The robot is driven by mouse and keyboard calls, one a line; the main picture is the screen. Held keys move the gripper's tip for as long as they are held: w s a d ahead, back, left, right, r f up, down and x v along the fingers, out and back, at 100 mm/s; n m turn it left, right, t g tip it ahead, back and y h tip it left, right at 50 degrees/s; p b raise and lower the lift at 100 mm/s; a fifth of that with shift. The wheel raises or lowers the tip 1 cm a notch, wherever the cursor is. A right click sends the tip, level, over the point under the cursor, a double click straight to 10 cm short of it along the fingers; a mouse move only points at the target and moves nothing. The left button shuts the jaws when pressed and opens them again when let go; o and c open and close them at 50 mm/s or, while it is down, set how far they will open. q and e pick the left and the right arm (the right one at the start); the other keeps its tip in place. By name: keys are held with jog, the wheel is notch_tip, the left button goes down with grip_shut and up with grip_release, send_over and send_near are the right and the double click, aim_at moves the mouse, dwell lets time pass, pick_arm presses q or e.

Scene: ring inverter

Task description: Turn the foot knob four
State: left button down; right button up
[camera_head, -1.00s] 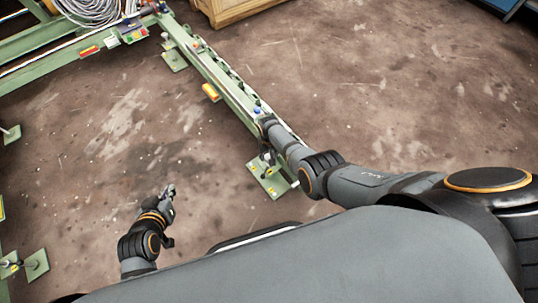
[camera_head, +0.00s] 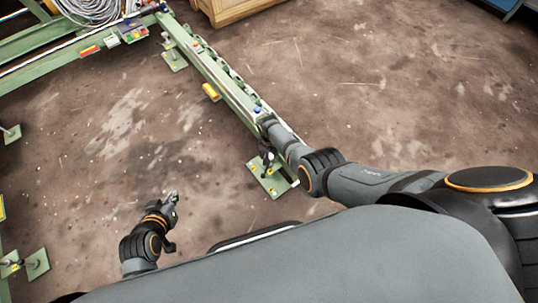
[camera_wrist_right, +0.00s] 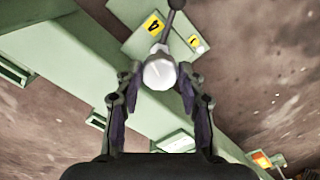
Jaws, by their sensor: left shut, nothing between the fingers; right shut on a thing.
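The foot knob (camera_wrist_right: 159,73) is a pale, rounded piece between the fingers of my right gripper in the right wrist view. My right gripper (camera_wrist_right: 160,82) is shut on it, one finger on each side. Beyond it lies a green foot plate (camera_wrist_right: 133,42) with a yellow label marked 4. In the head view this foot plate (camera_head: 268,188) lies on the floor under the green beam's near end, and my right forearm partly covers the spot. My left gripper (camera_head: 172,197) is shut and empty above bare floor at the lower left.
The green beam (camera_head: 224,85) runs from my right arm to the upper left, with a yellow block (camera_head: 210,92) on its side. More green frame with coiled cable (camera_head: 92,8) stands upper left. A wooden crate (camera_head: 232,10) is at the top. The brown floor is largely clear.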

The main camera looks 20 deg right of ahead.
jog(key=o, duration=1.2)
jog(key=shift+r, duration=0.1)
notch_tip(320, 180, up, 12)
jog(key=shift+f, duration=0.1)
